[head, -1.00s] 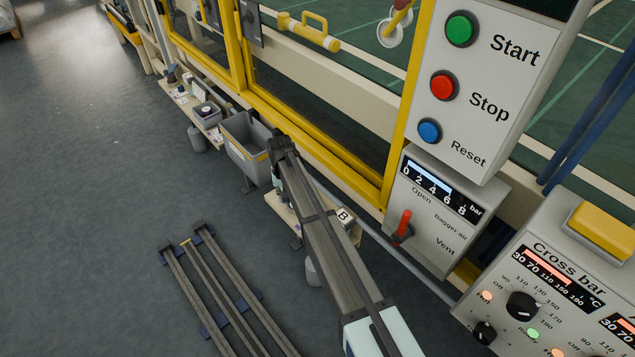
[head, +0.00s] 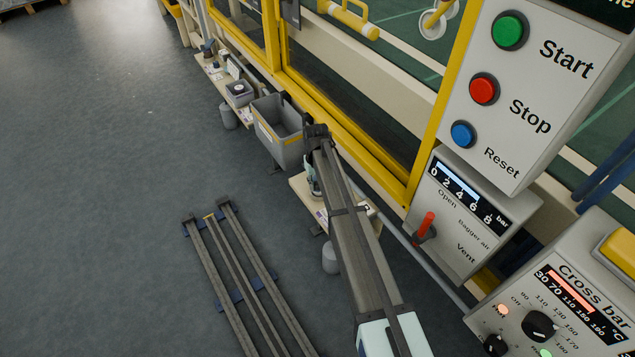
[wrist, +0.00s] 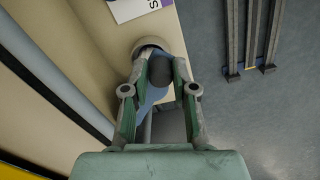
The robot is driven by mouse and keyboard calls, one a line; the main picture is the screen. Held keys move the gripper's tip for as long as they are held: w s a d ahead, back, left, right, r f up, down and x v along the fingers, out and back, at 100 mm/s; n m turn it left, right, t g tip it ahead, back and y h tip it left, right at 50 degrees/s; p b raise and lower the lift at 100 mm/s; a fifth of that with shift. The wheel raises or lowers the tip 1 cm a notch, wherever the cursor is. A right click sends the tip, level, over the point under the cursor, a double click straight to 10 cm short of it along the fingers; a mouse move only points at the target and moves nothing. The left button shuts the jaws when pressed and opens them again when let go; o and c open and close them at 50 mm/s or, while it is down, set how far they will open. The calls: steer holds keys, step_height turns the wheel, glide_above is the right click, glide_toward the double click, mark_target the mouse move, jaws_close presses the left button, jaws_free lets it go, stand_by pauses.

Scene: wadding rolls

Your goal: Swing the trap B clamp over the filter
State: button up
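The trap B shelf (head: 299,186) is a pale board low along the machine, with its "B" label (head: 367,208) partly behind my arm. My gripper (wrist: 161,68) points down at the pale board (wrist: 185,40) in the wrist view. Its two green-grey fingers stand apart on either side of a dark rounded piece (wrist: 160,70). A pale round rim (wrist: 151,45) shows just beyond the fingertips. I cannot tell whether the fingers press on the dark piece, or whether it is the clamp. The filter is not clearly visible. In the head view my arm hides most of the station.
A grey bin (head: 278,133) stands beyond the shelf, with another shelf (head: 243,113) farther along. A rack of long dark bars (head: 240,275) lies on the floor to the left. Control boxes (head: 462,215) and the yellow-framed machine border the right. Open floor (head: 100,200) lies left.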

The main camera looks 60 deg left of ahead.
steer(key=shift+o, duration=1.2)
steer(key=shift+r, duration=0.15)
step_height(320, 180, up, 12)
steer(key=shift+d+f, duration=0.1)
steer(key=shift+f, duration=0.15)
